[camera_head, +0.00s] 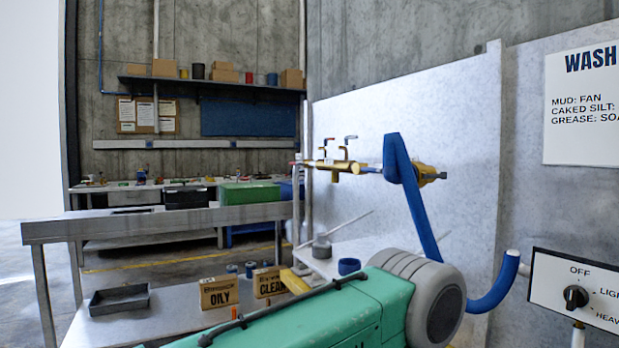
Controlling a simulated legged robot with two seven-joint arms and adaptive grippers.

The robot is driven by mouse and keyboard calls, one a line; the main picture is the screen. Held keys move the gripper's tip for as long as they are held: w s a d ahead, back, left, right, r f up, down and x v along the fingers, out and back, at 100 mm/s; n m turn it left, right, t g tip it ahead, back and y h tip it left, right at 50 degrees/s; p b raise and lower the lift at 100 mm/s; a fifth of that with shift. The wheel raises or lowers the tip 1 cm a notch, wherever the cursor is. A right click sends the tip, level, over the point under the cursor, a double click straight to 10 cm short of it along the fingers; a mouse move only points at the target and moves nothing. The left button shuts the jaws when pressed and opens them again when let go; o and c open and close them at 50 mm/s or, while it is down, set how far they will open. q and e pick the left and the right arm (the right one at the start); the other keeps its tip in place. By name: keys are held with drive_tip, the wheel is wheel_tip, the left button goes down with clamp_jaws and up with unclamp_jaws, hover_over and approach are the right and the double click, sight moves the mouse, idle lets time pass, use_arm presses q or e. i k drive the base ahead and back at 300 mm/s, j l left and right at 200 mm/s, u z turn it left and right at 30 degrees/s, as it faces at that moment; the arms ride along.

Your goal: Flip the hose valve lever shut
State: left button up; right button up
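A brass valve assembly (331,166) is mounted at the white wall panel, near the middle of the view. Two small levers stand up from it, one with a red tip (351,138) and one paler (336,149). They are too small to tell exactly how each is set. A blue hose (411,185) loops over beside the right end of the pipe and hangs down to the right behind a green machine. A brass fitting (429,174) shows right of the hose. Neither of my grippers is in view.
The green machine (330,311) with a grey ribbed drum (437,298) fills the lower foreground. A control panel with a black knob (576,297) is at lower right. A bench with a dark tray (119,299), "OILY" box (219,292) and "CLEAN" box (269,282) stands left.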

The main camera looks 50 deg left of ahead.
sight(365, 169)
drive_tip(key=i+u, duration=0.1)
drive_tip(key=u, duration=1.15)
